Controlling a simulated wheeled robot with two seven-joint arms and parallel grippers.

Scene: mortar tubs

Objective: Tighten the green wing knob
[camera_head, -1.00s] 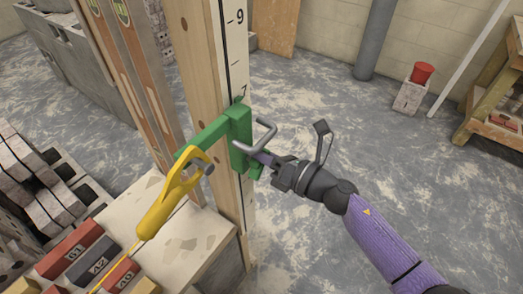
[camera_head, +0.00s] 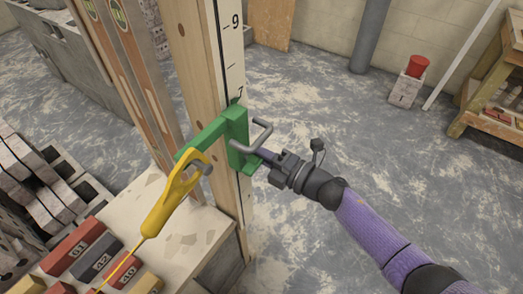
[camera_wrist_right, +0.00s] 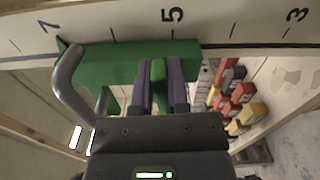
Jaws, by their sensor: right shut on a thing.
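The green clamp (camera_head: 236,138) sits around the wooden post with the number scale (camera_head: 231,50), and a grey bent handle (camera_head: 255,138) sticks out from it. In the right wrist view the green clamp body (camera_wrist_right: 130,62) lies across the scale, with the grey handle (camera_wrist_right: 68,85) at left. The green wing knob (camera_wrist_right: 158,73) shows between the purple fingers of my right gripper (camera_wrist_right: 158,85), which is shut on it. In the head view my right gripper (camera_head: 262,156) reaches the clamp from the right and hides the knob. My left gripper is not in view.
A yellow hook-shaped holder (camera_head: 170,200) with a yellow line hangs at the clamp's left arm. Numbered bricks (camera_head: 95,258) lie on the block top below. Spirit levels (camera_head: 125,60) stand left of the post.

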